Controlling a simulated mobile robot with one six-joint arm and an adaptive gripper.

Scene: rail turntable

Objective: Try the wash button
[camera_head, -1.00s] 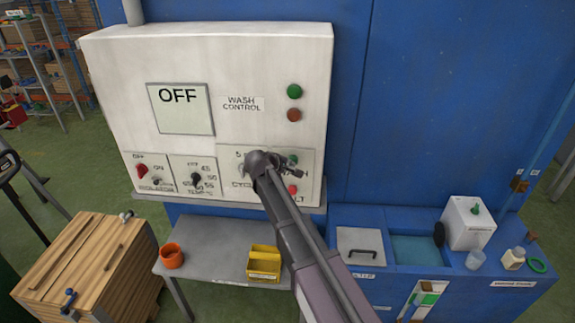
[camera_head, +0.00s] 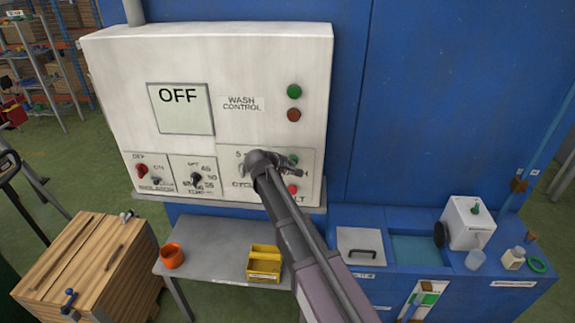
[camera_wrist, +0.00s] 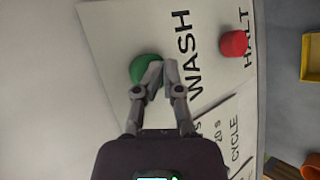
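The green button (camera_wrist: 145,67) by the word WASH shows in the wrist view, partly covered by my fingers. In the head view a bit of it (camera_head: 293,159) shows beside my gripper. My gripper (camera_wrist: 162,67) has its fingertips drawn together, with nothing seen between them. The tips overlap the button's edge in the wrist view; I cannot tell whether they touch it. The red HALT button (camera_wrist: 233,43) is beside it, also in the head view (camera_head: 292,189). The white wash control panel (camera_head: 275,60) has a display (camera_head: 180,110) reading OFF.
A green lamp (camera_head: 294,91) and a dark red lamp (camera_head: 294,115) are unlit-looking on the panel. A red switch (camera_head: 142,170) and a black knob (camera_head: 196,179) are at lower left. A grey shelf (camera_head: 215,245) below holds a yellow bin (camera_head: 264,263) and an orange cup (camera_head: 172,256).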

